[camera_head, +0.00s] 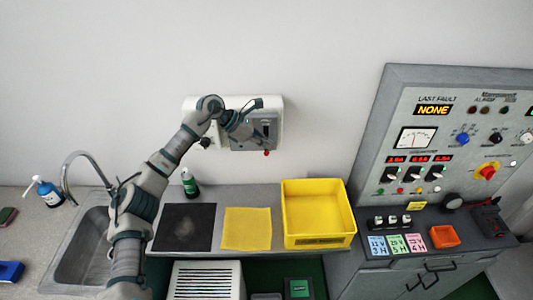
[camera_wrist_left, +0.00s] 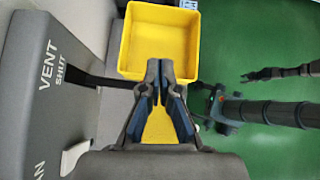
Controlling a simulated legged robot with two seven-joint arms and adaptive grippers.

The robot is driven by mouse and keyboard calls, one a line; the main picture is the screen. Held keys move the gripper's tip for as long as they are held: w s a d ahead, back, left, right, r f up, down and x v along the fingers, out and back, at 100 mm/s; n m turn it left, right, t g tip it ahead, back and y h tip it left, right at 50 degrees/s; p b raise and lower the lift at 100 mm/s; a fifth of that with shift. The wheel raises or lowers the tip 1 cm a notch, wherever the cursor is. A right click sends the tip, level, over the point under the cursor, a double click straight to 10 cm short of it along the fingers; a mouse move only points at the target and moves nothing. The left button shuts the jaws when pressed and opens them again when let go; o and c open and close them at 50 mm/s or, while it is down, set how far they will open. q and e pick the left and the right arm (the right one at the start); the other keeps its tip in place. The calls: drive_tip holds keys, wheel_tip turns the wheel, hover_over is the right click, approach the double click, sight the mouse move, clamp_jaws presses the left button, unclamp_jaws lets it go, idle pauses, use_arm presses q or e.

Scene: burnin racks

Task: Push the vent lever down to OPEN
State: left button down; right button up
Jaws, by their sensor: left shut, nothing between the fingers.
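The vent box (camera_head: 276,104) is mounted on the wall, with a grey front panel. In the left wrist view its panel (camera_wrist_left: 40,105) reads "VENT" and "SHUT", with part of another word cut off at the lower left. A small red knob (camera_head: 266,153) shows at the bottom of the box; I cannot tell if it is the lever's tip. A dark bar (camera_wrist_left: 98,79) sticks out from the panel beside my fingers. My left gripper (camera_head: 262,137) is in front of the box, just above the red knob. Its fingertips (camera_wrist_left: 160,68) are together and empty. Contact is unclear.
Below are a yellow bin (camera_head: 318,239), a yellow mat (camera_head: 247,229), a black mat (camera_head: 185,227) and a green bottle (camera_head: 189,183). A sink (camera_head: 83,246) with a tap is at left. A control console (camera_head: 385,120) stands at right. The wall above is clear.

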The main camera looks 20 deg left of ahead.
sight(265, 152)
use_arm(q)
drive_tip(key=a+r+y, duration=0.2)
drive_tip(key=a, duration=0.4)
drive_tip(key=shift+s+a+r, duration=0.15)
drive_tip(key=shift+s+a, duration=0.1)
drive_tip(key=shift+s, duration=0.05)
drive_tip(key=shift+d, duration=0.1)
drive_tip(key=b+x, duration=0.4)
drive_tip(key=x, duration=0.3)
drive_tip(key=shift+b, duration=0.35)
